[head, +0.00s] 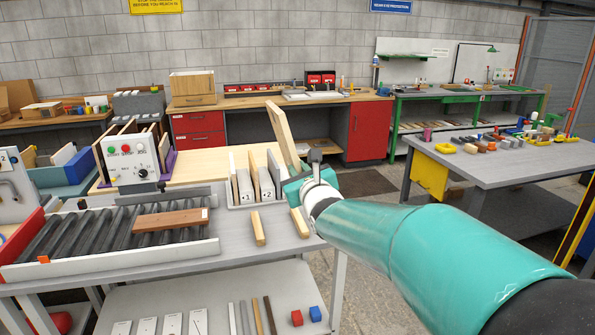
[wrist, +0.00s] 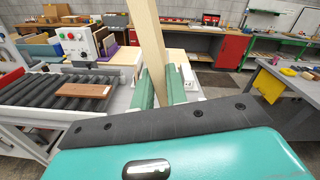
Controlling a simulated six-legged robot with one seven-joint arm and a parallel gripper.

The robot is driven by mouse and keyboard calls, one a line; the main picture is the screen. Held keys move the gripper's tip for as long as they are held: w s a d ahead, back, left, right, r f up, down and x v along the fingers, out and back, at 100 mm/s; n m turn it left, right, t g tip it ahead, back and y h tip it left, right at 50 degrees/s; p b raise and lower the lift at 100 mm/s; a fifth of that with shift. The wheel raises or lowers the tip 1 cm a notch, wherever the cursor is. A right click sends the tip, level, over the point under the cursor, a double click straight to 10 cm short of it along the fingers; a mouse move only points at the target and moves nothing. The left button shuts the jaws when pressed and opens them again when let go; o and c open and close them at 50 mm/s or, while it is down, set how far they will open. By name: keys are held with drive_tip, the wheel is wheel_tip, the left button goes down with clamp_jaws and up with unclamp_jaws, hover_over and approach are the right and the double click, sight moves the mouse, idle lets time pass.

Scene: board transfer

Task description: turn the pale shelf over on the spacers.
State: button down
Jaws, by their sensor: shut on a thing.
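The pale shelf (head: 282,137) is a light wooden board standing on edge, tilted, above the right end of the grey bench. My gripper (head: 294,185) is shut on its lower part. In the wrist view the shelf (wrist: 149,45) rises between the two green fingers (wrist: 160,88). Two pale wooden strips, which look like the spacers, lie apart on the bench front: a left one (head: 258,228) and a right one (head: 300,223). The shelf is above and behind them. Its lower end is hidden by my gripper.
A white rack (head: 236,201) with upright boards stands just left of my gripper. A roller conveyor (head: 100,236) carrying a reddish-brown board (head: 171,220) is further left. A control box (head: 130,158) stands behind it. Another grey table (head: 505,168) with small parts is at right.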

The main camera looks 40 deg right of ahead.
drive_tip(key=m, duration=0.4)
drive_tip(key=shift+w+m, duration=0.1)
drive_tip(key=shift+m, duration=0.3)
drive_tip(key=m, duration=1)
drive_tip(key=shift+m, duration=0.4)
drive_tip(key=m, duration=0.5)
drive_tip(key=shift+m, duration=0.3)
drive_tip(key=n, duration=0.6)
drive_tip(key=shift+n, duration=0.3)
drive_tip(key=n, duration=0.6)
